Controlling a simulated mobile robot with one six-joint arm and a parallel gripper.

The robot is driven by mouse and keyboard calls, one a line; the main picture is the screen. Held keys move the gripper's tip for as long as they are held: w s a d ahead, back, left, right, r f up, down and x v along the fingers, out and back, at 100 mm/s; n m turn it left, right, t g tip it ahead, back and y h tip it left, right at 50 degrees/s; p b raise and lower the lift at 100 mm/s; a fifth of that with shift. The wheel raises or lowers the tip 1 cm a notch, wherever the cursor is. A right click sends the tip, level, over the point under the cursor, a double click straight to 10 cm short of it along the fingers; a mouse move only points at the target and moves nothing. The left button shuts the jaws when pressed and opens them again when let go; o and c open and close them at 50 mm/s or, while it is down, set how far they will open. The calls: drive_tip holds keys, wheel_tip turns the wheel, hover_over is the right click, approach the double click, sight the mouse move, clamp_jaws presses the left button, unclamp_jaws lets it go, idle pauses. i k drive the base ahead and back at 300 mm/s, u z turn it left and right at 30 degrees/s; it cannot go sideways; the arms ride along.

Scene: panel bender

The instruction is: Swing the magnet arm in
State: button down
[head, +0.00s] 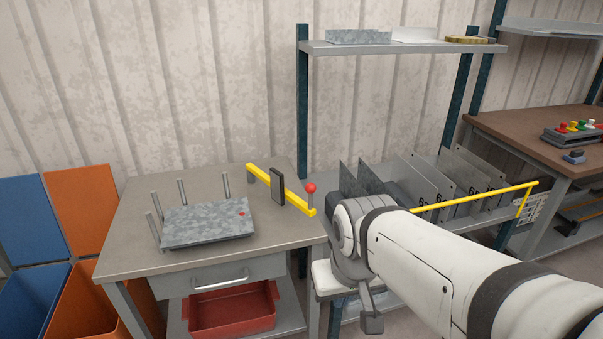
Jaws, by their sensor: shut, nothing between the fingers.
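The magnet arm (296,199) is a yellow bar at the right of the grey table. It runs from a grey post at the back to a front end near the table's right edge. A dark upright block (277,187) sits midway along it, and a red ball knob (311,188) stands on a short stem at its front end. The bar lies beside the galvanized sheets (205,223), not over them. My gripper (371,322) shows only in part below my white arm, low and right of the knob, apart from it. It is shut and empty.
Upright posts stand around the sheets, which carry a red dot. A red bin (232,311) sits below the table (143,255). To the right are a rack of upright metal plates (410,180), a yellow rail (480,196) and a shelf (400,48). Orange and blue bins stand left.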

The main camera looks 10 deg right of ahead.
sight(276, 181)
drive_tip(key=u, duration=0.15)
drive_tip(key=i, duration=0.95)
drive_tip(key=z, duration=0.1)
